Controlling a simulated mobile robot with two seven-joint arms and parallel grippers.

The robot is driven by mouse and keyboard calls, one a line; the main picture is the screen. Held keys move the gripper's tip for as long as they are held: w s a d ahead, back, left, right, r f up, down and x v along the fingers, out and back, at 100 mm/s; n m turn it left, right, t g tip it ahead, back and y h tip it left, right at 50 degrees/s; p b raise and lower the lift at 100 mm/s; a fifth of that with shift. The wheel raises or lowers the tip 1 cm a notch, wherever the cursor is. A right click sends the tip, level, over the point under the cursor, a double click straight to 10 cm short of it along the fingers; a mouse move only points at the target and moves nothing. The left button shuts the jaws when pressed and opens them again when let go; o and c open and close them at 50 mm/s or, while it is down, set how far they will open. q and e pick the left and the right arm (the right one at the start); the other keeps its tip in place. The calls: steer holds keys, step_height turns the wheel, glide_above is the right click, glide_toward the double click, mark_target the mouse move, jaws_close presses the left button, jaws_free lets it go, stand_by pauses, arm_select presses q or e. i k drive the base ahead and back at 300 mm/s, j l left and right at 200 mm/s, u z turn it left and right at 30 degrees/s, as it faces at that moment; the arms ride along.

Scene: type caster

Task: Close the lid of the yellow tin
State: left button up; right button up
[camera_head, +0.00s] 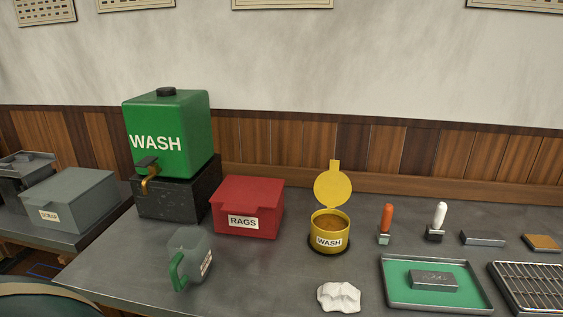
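Brownish contents show inside the tin. A dark ring shows around its base. Neither of my grippers shows in the head view.
A red RAGS box (248,207), a green WASH tank (168,130) and a clear jug with a green handle (190,257) are to the left. A white crumpled cloth (339,297) lies in front. Two upright handled tools (386,223) (437,221) and a green-lined tray (402,274) are right.

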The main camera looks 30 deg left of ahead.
mark_target(333, 188)
steer(key=i+u, duration=0.2)
steer(key=u, duration=0.55)
